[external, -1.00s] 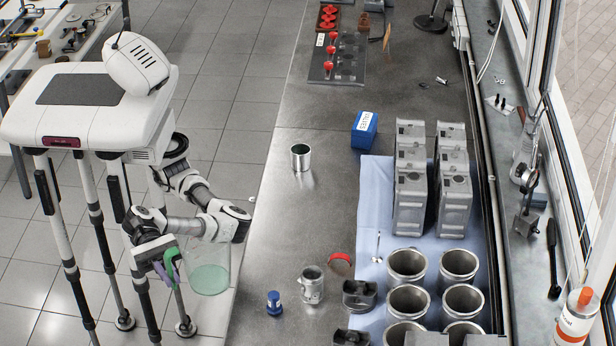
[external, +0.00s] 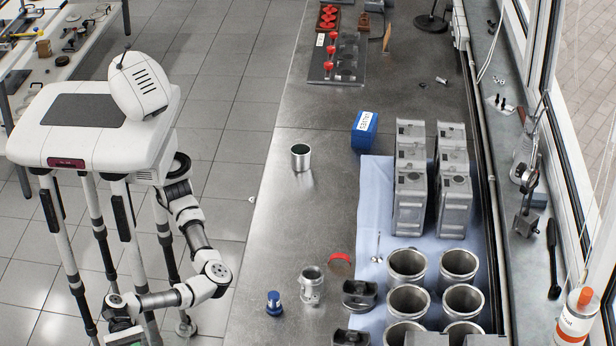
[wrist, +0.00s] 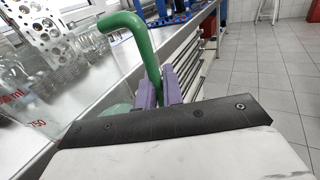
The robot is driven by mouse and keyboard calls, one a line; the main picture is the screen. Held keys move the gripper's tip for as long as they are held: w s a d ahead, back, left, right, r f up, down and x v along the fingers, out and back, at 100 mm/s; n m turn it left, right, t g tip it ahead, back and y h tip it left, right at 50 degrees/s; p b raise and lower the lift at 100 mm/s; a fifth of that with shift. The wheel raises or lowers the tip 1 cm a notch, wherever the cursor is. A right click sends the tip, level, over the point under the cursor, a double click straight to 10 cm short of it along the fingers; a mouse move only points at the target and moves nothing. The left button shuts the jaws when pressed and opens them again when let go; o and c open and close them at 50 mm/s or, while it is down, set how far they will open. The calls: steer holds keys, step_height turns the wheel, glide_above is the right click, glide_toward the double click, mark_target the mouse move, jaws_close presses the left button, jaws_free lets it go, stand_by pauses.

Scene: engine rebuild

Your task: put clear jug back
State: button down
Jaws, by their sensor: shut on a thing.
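The clear jug has a green handle (wrist: 146,45) and a see-through body (wrist: 35,138) with red volume marks, at the left of the wrist view. My gripper (wrist: 166,85) has purple fingers shut on the green handle. In the external view my gripper is at the bottom left edge, mostly cut off, and a little green (external: 120,326) shows there. The jug's body cannot be made out in that view. The wrist view cuts off part of the jug.
The long metal workbench (external: 270,220) lies to the right of me. On its near side stand a metal canister (external: 300,157), a blue-capped bottle (external: 274,303) and a metal pitcher (external: 311,286). A blue box (external: 364,130) is farther in. Tiled floor (external: 225,110) is open behind me.

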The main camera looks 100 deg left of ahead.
steer(key=a+f+p, duration=0.4)
steer(key=a+p, duration=0.3)
steer(key=a, duration=0.3)
steer(key=w+a+r+n+t+y+p, duration=0.3)
steer(key=w+a+r+p, duration=0.4)
steer(key=w+a, duration=0.6)
steer(key=w+a+r+n+t+y+p, duration=0.35)
steer(key=w+a+r, duration=0.55)
steer(key=w, duration=0.7)
steer(key=w+a+r+n+t+y+p, duration=0.1)
steer(key=w+a+r+n+y+p, duration=0.2)
steer(key=a, duration=0.7)
steer(key=w+a+r+n+t+y+p, duration=0.1)
steer(key=w+a+r+y, duration=0.3)
steer(key=a, duration=0.7)
steer(key=w+a+r+n+y+p, duration=0.15)
steer(key=w+a, duration=0.35)
steer(key=a, duration=0.5)
steer(key=shift+w+a+f+b, duration=0.15)
steer(key=shift+f+b, duration=0.2)
steer(key=shift+f, duration=3.05)
steer(key=shift+s+a+f+b, duration=0.1)
steer(key=shift+f+b, duration=0.3)
steer(key=shift+f, duration=2.95)
steer(key=shift+w+a+f+b, duration=0.15)
steer(key=shift+f+b, duration=0.2)
steer(key=shift+f, duration=3.05)
